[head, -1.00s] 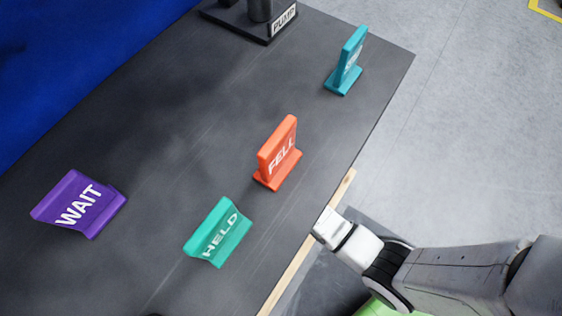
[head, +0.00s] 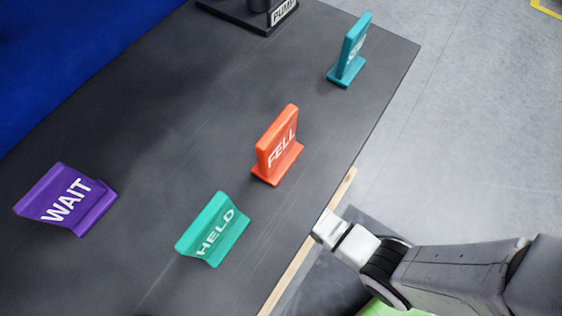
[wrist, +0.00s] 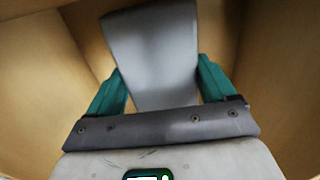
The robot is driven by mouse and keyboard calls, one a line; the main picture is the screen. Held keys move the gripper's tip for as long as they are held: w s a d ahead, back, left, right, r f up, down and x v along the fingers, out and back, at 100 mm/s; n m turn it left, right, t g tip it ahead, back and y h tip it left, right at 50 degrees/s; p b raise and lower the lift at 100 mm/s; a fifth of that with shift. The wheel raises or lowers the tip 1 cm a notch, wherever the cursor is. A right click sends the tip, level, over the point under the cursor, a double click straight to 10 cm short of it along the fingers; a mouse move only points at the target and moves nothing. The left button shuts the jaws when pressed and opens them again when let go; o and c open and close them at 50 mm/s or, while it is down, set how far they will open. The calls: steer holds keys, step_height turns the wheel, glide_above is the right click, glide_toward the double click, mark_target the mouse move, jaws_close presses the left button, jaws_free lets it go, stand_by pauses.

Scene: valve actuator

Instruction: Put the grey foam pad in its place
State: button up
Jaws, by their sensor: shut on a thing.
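The grey foam pad (wrist: 152,50) shows in the wrist view as a pale grey slab. It stands out ahead of my gripper (wrist: 160,80), between the two teal fingers. The gripper is shut on it. Tan, wood-like walls (wrist: 35,80) surround the pad and the fingers on both sides. The pad's far end is near the top of the picture, and I cannot tell whether it touches anything. In the head view my arm hangs at the table's front edge. The gripper and pad are out of sight there. No marked place for the pad can be made out.
The dark table (head: 150,130) carries signs: orange FELL (head: 277,146), green HELD (head: 214,230), purple WAIT (head: 66,200) and a teal one (head: 350,50). A PUMP stand (head: 262,14) is at the back. A pale wooden strip (head: 290,272) runs along the front edge.

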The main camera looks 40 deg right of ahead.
steer(key=shift+f, duration=0.15)
steer(key=o, duration=0.8)
steer(key=shift+o, duration=0.2)
step_height(320, 180, up, 13)
steer(key=p, duration=0.4)
steer(key=shift+p, duration=0.3)
